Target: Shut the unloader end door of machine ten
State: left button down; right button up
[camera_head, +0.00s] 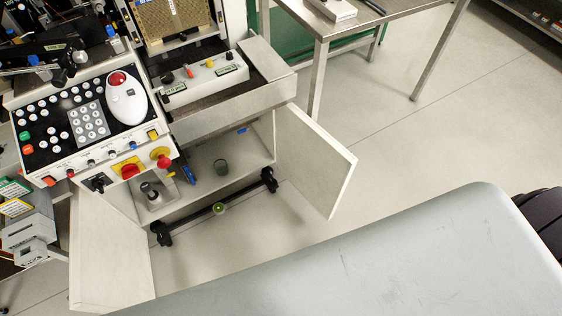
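A white machine with a control panel (45,150) stands at the left. Its lower cabinet (225,180) is open in front. A white door panel (315,163) stands swung outward at the cabinet's right side. A second white door panel (110,258) stands swung outward at the left side, partly cut off by the large grey shape below. No label shows which one is the unloader end door, and the machine's number cannot be read. Neither of my grippers is in view.
A steel table (345,28) stands behind, at the upper middle. Casters (268,180) and a dark bar lie along the cabinet's bottom front. The floor (420,140) right of the right door is clear.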

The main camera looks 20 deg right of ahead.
aim_at(318, 167)
jog(key=l+u, duration=0.75)
jog(key=l, duration=0.15)
jog(key=k+l+u, duration=0.1)
jog(key=l+u, duration=0.25)
jog(key=k+l, duration=0.1)
jog(key=l, duration=0.3)
jog(key=k+l+u, duration=0.1)
jog(key=l, duration=0.3)
jog(key=k+l, duration=0.1)
jog(key=l, duration=0.25)
jog(key=k+l, duration=0.1)
jog(key=l, duration=0.3)
jog(key=k+l+u, duration=0.1)
jog(key=l, duration=0.3)
jog(key=k+l, duration=0.15)
jog(key=l, duration=0.2)
